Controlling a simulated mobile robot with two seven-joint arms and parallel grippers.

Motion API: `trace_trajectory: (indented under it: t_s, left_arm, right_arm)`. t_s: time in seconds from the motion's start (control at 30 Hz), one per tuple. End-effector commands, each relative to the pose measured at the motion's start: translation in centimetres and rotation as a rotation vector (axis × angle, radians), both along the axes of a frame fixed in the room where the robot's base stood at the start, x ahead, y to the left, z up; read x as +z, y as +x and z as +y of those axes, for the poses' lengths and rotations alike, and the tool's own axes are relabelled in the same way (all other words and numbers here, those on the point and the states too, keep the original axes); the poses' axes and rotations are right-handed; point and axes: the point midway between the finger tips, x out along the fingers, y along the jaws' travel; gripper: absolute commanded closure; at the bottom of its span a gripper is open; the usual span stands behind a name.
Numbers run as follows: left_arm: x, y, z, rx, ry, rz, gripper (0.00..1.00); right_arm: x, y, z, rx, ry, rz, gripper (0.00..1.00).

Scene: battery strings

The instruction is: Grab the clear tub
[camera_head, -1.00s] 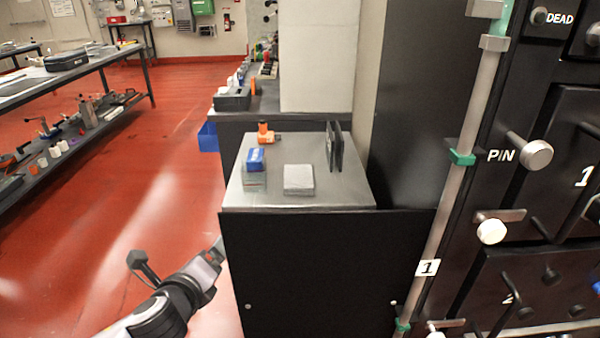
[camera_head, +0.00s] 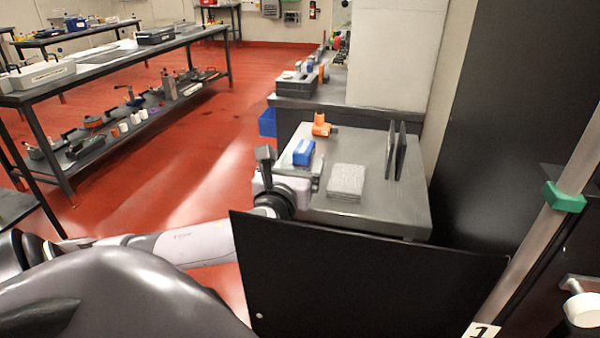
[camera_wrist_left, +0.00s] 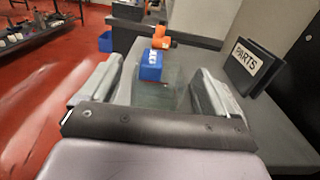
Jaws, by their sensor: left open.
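The clear tub (camera_wrist_left: 172,92) is a see-through box on the grey tabletop. In the left wrist view it stands between the two fingers of my left gripper (camera_wrist_left: 158,84). A blue box (camera_wrist_left: 150,65) shows at its far side; I cannot tell whether it is inside or behind the tub. In the head view my left gripper (camera_head: 312,180) is at the table's left edge and mostly hides the tub, with the blue box (camera_head: 303,152) just beyond. The gripper is open, its fingers on either side of the tub; contact cannot be told. My right gripper is not in view.
An orange tool (camera_head: 321,126) is at the back. Dark upright panels (camera_head: 396,150), one labelled PARTS (camera_wrist_left: 246,62), stand at the right. A black panel (camera_head: 360,280) rises in front.

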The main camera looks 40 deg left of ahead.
Motion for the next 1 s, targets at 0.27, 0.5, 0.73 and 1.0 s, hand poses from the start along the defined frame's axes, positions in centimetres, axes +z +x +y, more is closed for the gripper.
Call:
trace_trajectory:
  t_s: [0.27, 0.5, 0.73, 1.0]
  left_arm:
    - [-0.2, 3.1, 1.9, 0.001, -0.004, 0.000, 0.11]
    - [-0.3, 3.6, 2.2, 0.000, -0.004, 0.002, 0.11]
    - [-0.3, 3.6, 2.2, 0.000, -0.004, 0.002, 0.53]
    - [-0.3, 3.6, 2.1, 0.000, -0.003, 0.002, 0.66]
  right_arm:
    - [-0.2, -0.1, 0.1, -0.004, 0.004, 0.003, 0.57]
    - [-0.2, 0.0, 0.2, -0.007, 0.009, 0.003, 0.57]
    - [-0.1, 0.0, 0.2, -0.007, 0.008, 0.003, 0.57]
    - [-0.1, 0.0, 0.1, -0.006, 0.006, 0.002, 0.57]
